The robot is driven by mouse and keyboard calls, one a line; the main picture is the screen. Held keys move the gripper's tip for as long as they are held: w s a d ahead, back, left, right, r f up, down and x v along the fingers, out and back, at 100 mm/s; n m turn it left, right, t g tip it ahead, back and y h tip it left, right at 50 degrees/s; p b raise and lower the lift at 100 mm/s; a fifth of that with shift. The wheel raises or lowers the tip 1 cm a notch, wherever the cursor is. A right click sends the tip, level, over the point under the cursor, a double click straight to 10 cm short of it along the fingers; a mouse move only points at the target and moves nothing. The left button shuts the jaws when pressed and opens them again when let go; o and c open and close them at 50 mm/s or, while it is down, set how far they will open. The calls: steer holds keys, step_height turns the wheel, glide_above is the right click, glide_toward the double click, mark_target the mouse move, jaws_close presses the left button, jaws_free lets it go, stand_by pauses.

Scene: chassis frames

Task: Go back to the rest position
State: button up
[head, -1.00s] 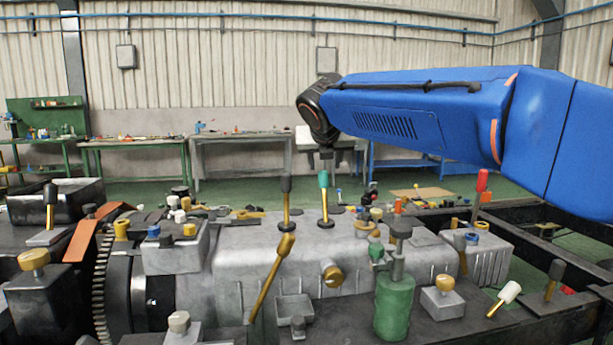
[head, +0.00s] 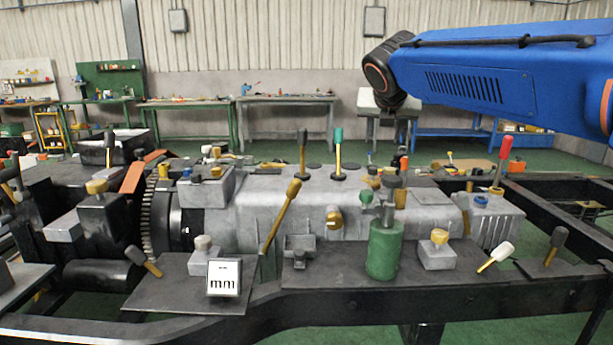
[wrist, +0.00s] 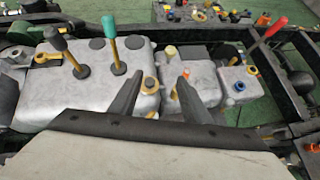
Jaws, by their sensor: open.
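My arm shows in blue at the upper right of the head view, with its dark wrist above the back of the chassis. My gripper (wrist: 155,98) shows in the wrist view as two dark fingers, spread apart with nothing between them. It is over the grey gearbox housing (wrist: 80,90), clear of the levers. The green-topped lever (head: 338,152) stands upright on the housing, and it also shows in the wrist view (wrist: 113,45). A black-topped lever (head: 302,152) stands to its left. The gripper's fingers are hidden in the head view.
A red-topped lever (head: 502,160) stands at the right. A green cylinder (head: 384,248) and a yellow-topped tilted lever (head: 281,215) stand at the front. Workbenches (head: 285,100) line the back wall.

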steer(key=s+d+f+m+g, duration=0.1)
steer(key=s+d+f+m, duration=0.2)
steer(key=s+f+m, duration=0.25)
steer(key=s+d+f+m+g+y, duration=0.1)
steer(key=s+d+f+m, duration=0.3)
steer(key=s, duration=0.3)
steer(key=s+d+f+m+g, duration=0.1)
steer(key=s+f+m, duration=0.4)
steer(key=s+m, duration=0.2)
steer(key=s+d+f+m+g+y, duration=0.1)
steer(key=s+f+m+g, duration=0.1)
steer(key=s+f+m, duration=1.4)
steer(key=s+f, duration=0.1)
steer(key=s, duration=0.1)
steer(key=shift+s+f+y, duration=0.3)
steer(key=shift+s+f, duration=0.05)
steer(key=shift+s, duration=0.05)
steer(key=shift+d+m, duration=0.1)
steer(key=shift+m, duration=0.15)
